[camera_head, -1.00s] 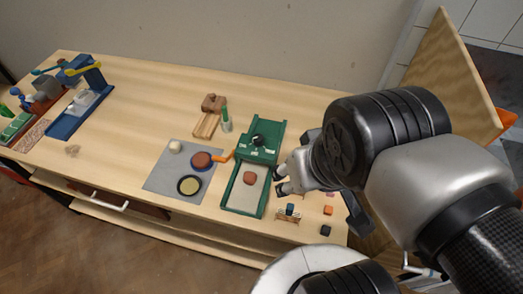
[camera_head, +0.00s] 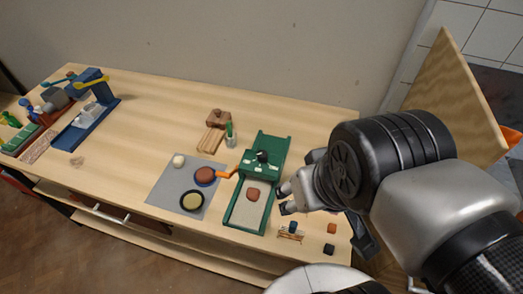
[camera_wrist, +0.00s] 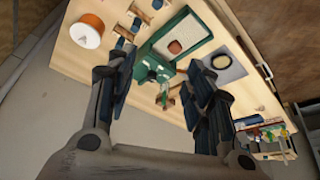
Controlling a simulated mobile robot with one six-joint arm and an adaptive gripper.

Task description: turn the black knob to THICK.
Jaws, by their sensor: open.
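The black knob (camera_head: 262,156) sits on the raised back part of a green device (camera_head: 247,183), near small pale labels too small to read. Which label the knob points to cannot be told. The device also shows in the wrist view (camera_wrist: 192,33), where the knob is hard to pick out. My gripper (camera_head: 284,199) is just right of the device's front tray, apart from the knob. Its two fingers are spread and empty in the wrist view (camera_wrist: 163,65), with the device beyond them.
A reddish lump (camera_head: 253,194) lies in the device's tray. Left of it, a grey mat (camera_head: 164,190) holds several round items, with an orange handle (camera_head: 227,172) beside the device. A wooden piece and green-topped bottle (camera_head: 230,133) stand behind. A small rack (camera_head: 291,231) is in front of my gripper.

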